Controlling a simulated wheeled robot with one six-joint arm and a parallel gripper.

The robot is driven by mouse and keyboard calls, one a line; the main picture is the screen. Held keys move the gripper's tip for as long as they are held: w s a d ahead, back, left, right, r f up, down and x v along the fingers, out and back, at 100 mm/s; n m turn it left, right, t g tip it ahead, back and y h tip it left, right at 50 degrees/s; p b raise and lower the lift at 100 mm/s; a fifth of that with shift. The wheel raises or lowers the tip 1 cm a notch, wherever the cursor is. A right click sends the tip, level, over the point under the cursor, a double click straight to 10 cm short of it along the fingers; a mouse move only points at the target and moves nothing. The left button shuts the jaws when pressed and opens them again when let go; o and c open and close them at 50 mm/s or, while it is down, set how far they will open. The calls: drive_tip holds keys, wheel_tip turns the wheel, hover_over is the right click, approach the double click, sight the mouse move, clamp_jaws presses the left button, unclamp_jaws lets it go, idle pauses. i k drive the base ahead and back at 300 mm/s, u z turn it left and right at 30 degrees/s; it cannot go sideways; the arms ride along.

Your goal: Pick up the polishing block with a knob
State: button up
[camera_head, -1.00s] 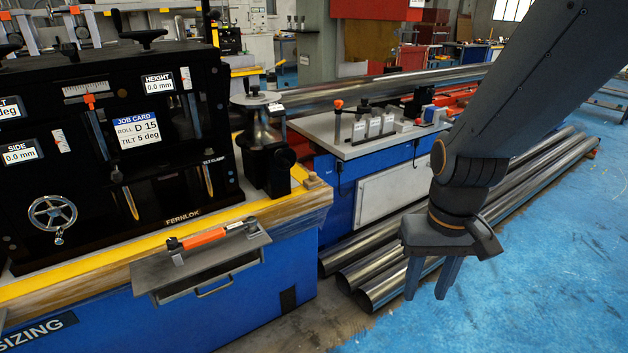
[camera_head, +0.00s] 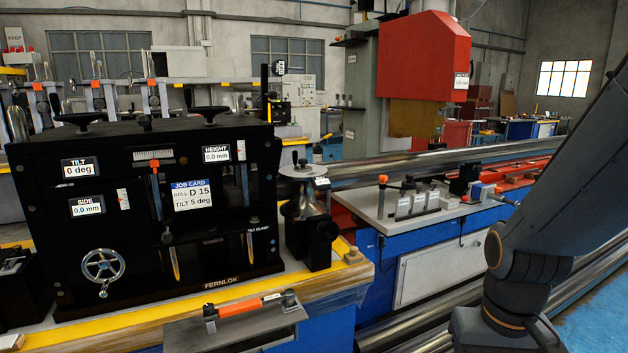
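On the grey-topped blue bench (camera_head: 376,218) right of centre, several small pale blocks (camera_head: 418,202) stand in a row with white tags. A dark knob (camera_head: 408,184) shows above or behind them. They are too small to tell surely which is the polishing block with a knob. My gripper (camera_head: 490,338) is at the lower right, in front of and right of this bench, well apart from the blocks. Only its upper body shows; its fingers are cut off by the bottom edge.
A black sizing machine (camera_head: 225,258) with a handwheel fills the left. An orange-handled tool (camera_head: 240,307) lies on its front shelf (camera_head: 225,332). A post with an orange top (camera_head: 382,195) stands left of the blocks. Long steel tubes (camera_head: 420,160) run behind the bench.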

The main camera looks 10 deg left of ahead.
sight(355, 257)
drive_tip(key=z, duration=0.05)
drive_tip(key=k, duration=0.65)
drive_tip(key=u, duration=0.55)
drive_tip(key=i, duration=0.6)
drive_tip(key=u, duration=0.6)
drive_tip(key=i, duration=0.6)
drive_tip(key=z, duration=0.5)
drive_tip(key=i, duration=0.7)
drive_tip(key=z, duration=0.6)
drive_tip(key=i, duration=0.45)
